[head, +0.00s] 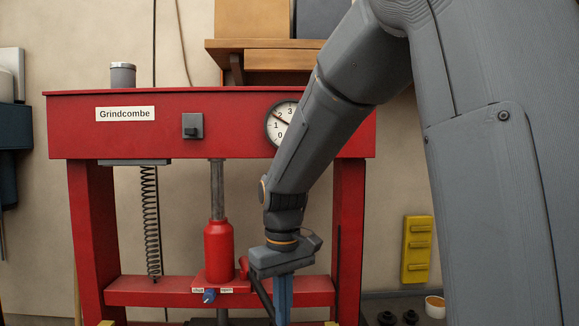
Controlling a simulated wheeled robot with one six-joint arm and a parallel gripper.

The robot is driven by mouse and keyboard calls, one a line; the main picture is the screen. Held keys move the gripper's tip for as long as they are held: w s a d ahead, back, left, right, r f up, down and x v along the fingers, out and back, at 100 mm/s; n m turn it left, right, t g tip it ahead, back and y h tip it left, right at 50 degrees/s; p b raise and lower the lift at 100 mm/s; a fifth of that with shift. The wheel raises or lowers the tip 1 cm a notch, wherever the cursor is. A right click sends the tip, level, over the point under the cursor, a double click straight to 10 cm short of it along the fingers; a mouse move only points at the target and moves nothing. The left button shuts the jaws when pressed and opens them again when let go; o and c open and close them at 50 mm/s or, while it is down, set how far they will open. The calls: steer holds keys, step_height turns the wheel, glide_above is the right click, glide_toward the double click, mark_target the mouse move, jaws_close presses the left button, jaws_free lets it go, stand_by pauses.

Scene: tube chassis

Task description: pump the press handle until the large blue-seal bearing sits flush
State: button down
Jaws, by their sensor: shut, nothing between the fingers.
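The red shop press (72,125), labelled "Grindcombe", fills the middle of the head view. Its red bottle jack (218,250) stands on the lower crossbeam, with a grey ram (217,188) rising to the top beam. A dark press handle (262,295) slants down and right from the jack's base, its lower end out of frame. My gripper (283,302) points straight down just right of the handle, shut and empty; its tips run toward the bottom edge. I cannot tell whether it touches the handle. The large blue-seal bearing is not in view.
A blue valve knob (209,296) sits between small labels at the jack's base. A dial gauge (277,118) is partly covered by my arm. A coil spring (151,220) hangs at left. A yellow rack (416,250) is on the right wall, above dark round parts (387,318).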

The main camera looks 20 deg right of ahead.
step_height(320, 180, down, 3)
steer(key=shift+s+f+b, duration=0.1)
steer(key=shift+b, duration=0.45)
step_height(320, 180, up, 15)
steer(key=p, duration=0.6)
steer(key=shift+p, duration=0.35)
step_height(320, 180, down, 5)
steer(key=shift+f+b, duration=0.1)
steer(key=shift+b, duration=1.05)
steer(key=shift+r+p, duration=1.15)
steer(key=shift+r, duration=1.4)
